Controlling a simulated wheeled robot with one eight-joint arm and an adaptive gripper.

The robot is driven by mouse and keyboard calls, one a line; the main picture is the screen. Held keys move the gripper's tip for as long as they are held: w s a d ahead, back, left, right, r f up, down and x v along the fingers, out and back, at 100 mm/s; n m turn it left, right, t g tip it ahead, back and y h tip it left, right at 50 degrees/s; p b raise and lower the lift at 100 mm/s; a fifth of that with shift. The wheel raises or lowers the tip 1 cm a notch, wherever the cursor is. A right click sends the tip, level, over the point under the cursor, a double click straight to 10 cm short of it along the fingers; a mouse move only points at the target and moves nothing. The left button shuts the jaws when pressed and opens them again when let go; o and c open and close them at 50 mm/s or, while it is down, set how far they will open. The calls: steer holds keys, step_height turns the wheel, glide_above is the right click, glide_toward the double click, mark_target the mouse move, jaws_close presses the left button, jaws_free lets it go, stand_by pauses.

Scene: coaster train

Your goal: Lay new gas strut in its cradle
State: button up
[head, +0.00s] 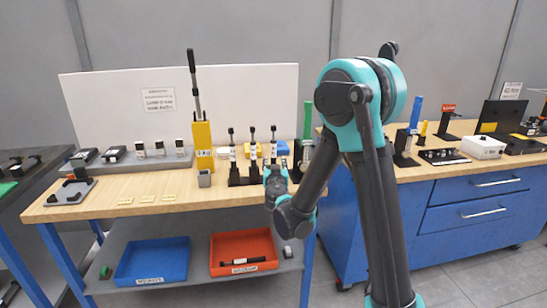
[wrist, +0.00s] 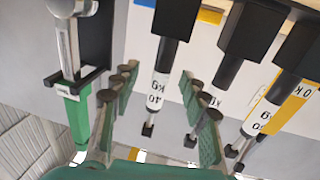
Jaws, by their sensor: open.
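Several gas struts stand upright in black holders on the wooden bench, including a left one (head: 232,152) and a right one (head: 273,145). In the wrist view a strut with a white 40 kg label (wrist: 160,82) lies between the fingers of my gripper (wrist: 157,84), with gaps visible on both sides. My gripper (head: 277,180) is open, in front of the struts at the right part of the bench in the head view. Its fingers are partly hidden there.
A red bin (head: 268,246) with a dark strut and a blue bin (head: 152,262) sit on the lower shelf. A green-ended part (wrist: 76,120) stands left of my fingers in the wrist view. The front left bench (head: 110,203) has free room.

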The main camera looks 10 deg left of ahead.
mark_target(273, 157)
steer(key=w, duration=0.2)
steer(key=w+a, duration=0.1)
steer(key=w, duration=0.1)
steer(key=shift+w+r, duration=0.1)
steer(key=shift+w, duration=0.1)
steer(key=shift+c, duration=0.6)
jaws_close()
